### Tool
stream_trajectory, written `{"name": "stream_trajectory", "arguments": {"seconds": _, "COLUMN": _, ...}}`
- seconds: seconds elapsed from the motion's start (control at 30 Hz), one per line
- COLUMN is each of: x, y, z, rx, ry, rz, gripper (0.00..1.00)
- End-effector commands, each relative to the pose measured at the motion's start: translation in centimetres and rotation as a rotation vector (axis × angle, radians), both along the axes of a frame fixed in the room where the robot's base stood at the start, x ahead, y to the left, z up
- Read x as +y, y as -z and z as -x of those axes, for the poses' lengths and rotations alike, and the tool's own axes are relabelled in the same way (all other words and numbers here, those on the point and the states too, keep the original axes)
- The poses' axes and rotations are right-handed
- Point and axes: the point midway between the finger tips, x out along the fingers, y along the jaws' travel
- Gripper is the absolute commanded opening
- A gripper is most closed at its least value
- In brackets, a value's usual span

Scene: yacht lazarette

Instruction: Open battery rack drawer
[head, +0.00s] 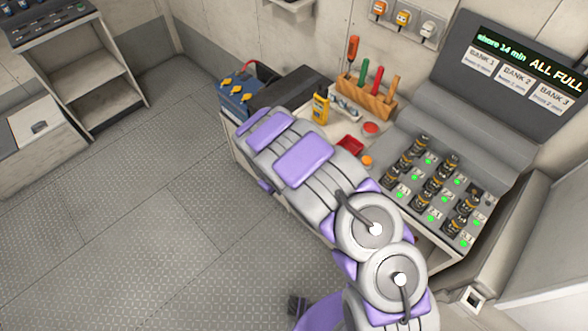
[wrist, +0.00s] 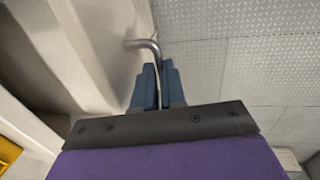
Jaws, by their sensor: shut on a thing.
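In the wrist view, my gripper (wrist: 158,78) has its blue-grey fingers closed around a bent grey metal handle (wrist: 146,46). The handle's bent end sticks out past the fingertips. A pale cream panel (wrist: 85,45), seen at a steep angle, lies just left of the handle. In the head view, my arm crosses the workbench cabinet (head: 298,222) and hides my gripper, the handle and most of the cabinet front. I cannot tell whether the drawer is shut or partly out.
The bench holds a blue battery (head: 236,97), a yellow meter (head: 321,108), a wooden tool block (head: 370,98) and a charging rack (head: 440,190) with several dark cells. A screen (head: 530,66) reads "ALL FULL". Tread-plate floor (head: 130,225) is clear on the left.

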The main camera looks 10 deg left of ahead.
Motion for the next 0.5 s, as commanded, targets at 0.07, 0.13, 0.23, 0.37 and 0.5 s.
{"name": "stream_trajectory", "arguments": {"seconds": 0.07, "x": 1.2, "y": -0.4, "z": 1.5, "rx": -0.001, "ry": -0.005, "rz": -0.001, "gripper": 0.00}}
{"name": "stream_trajectory", "arguments": {"seconds": 0.13, "x": 2.0, "y": -0.3, "z": 2.6, "rx": 0.000, "ry": -0.004, "rz": 0.000, "gripper": 0.00}}
{"name": "stream_trajectory", "arguments": {"seconds": 0.23, "x": 2.8, "y": -0.2, "z": 3.9, "rx": 0.000, "ry": -0.004, "rz": 0.000, "gripper": 0.00}}
{"name": "stream_trajectory", "arguments": {"seconds": 0.37, "x": 3.5, "y": -0.1, "z": 4.8, "rx": 0.000, "ry": -0.001, "rz": -0.001, "gripper": 0.00}}
{"name": "stream_trajectory", "arguments": {"seconds": 0.5, "x": 3.8, "y": 0.0, "z": 5.2, "rx": 0.000, "ry": 0.001, "rz": -0.002, "gripper": 0.00}}
